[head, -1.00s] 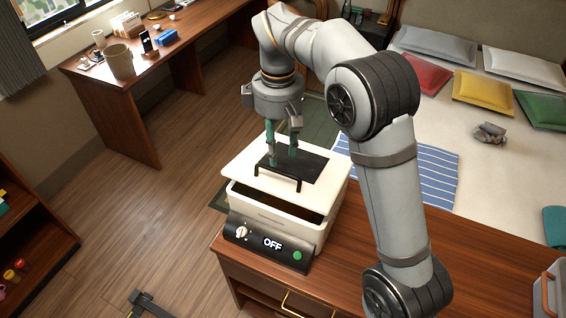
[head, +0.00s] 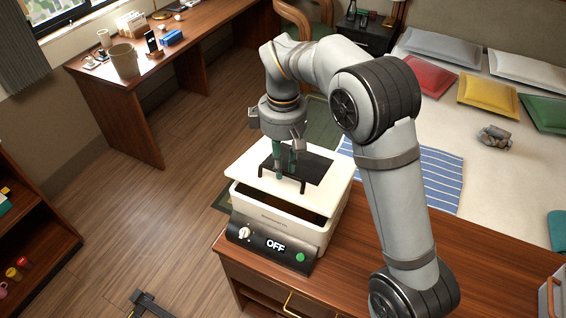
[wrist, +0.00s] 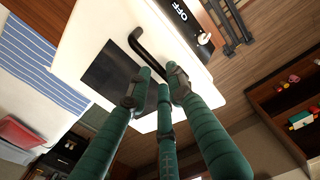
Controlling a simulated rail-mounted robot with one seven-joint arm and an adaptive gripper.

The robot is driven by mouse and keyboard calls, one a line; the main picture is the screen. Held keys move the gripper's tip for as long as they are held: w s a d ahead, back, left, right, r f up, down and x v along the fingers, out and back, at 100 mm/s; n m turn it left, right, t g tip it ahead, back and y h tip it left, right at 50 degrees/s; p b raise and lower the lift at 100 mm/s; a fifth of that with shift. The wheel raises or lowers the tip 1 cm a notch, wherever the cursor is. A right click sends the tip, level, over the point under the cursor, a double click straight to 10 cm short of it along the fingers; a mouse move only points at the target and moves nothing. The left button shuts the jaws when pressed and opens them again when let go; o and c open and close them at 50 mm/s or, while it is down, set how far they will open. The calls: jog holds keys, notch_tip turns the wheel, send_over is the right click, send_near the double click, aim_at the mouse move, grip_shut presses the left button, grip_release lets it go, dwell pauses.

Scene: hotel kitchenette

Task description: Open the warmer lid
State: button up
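The warmer (head: 275,221) is a white box with a dark front panel reading OFF, a knob and a green button. Its white lid (head: 248,163) has a dark panel and a black bar handle (head: 290,182). A dark gap shows between lid and body at the front, so the lid sits partly raised. My gripper (head: 286,172) has green fingers pointing down just behind the handle, close over the lid. In the wrist view, the fingertips (wrist: 162,77) are apart, near one end of the handle (wrist: 148,52). I cannot tell whether they touch it.
The warmer stands on a wooden counter (head: 375,235) at its left end. A bed (head: 455,140) with pillows lies behind at right. A desk (head: 110,75) with small items stands at far left, and a shelf (head: 35,240) at left. Open floor lies between.

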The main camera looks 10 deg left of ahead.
grip_shut()
jog(key=shift+w+d+r, duration=0.1)
jog(key=shift+w+r, duration=0.05)
jog(key=shift+r, duration=0.1)
dwell(0.5)
